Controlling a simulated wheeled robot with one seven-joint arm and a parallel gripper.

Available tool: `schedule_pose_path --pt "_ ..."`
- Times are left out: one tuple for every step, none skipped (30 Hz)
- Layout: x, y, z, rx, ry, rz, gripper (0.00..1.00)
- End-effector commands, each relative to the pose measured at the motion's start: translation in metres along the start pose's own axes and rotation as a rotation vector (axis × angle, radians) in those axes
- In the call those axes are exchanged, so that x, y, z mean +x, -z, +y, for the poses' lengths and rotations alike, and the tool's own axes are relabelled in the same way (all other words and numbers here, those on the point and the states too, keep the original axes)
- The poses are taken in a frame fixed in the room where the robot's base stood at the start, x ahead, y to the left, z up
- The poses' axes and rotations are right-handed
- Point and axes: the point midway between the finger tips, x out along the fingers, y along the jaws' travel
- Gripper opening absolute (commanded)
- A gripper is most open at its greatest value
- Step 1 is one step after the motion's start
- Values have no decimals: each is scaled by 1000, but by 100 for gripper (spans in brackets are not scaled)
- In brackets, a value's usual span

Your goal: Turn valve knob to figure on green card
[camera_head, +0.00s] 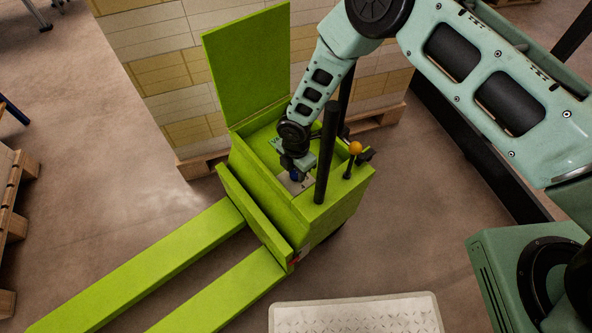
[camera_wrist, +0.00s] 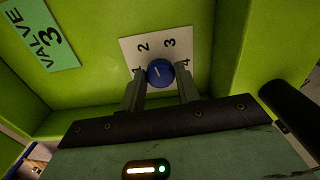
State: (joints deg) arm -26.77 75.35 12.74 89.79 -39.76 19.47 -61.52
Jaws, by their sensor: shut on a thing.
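The blue valve knob (camera_wrist: 160,73) sits on a pale dial plate (camera_wrist: 135,45) with the figures 2, 3 and 4 visible. A short pale mark shows on the knob, but I cannot tell surely which figure it points to. My gripper (camera_wrist: 160,77) is shut on the knob, one finger on each side. The gripper hides the plate's lower part. In the head view the knob (camera_head: 294,176) shows small below my wrist.
The knob is inside an open box on a lime-green pallet truck (camera_head: 335,205) with its lid (camera_head: 248,60) raised. A black post (camera_head: 327,155) and an orange-topped lever (camera_head: 355,149) stand close right of my wrist. Stacked reams (camera_head: 165,60) stand behind.

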Motion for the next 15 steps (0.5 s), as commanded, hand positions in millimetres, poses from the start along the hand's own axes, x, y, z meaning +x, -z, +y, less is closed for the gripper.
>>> schedule_pose_path --pt "0 1 0 41 -1 0 10" --pt "0 1 0 71 -1 0 10" --pt "0 1 0 108 -1 0 10" --pt "0 1 0 137 -1 -1 10" --pt "0 1 0 166 -1 -1 10" --pt "0 1 0 204 -1 -1 10" --pt "0 1 0 232 -1 -1 10" --pt "0 1 0 261 -1 -1 10" --pt "0 1 0 299 0 0 10" --pt "0 1 0 326 0 0 10" --pt "0 1 0 352 0 0 10" --pt "0 1 0 389 0 0 10" --pt "0 1 0 413 0 0 10" --pt "0 1 0 438 -1 0 10" --pt "0 1 0 471 -1 0 10"
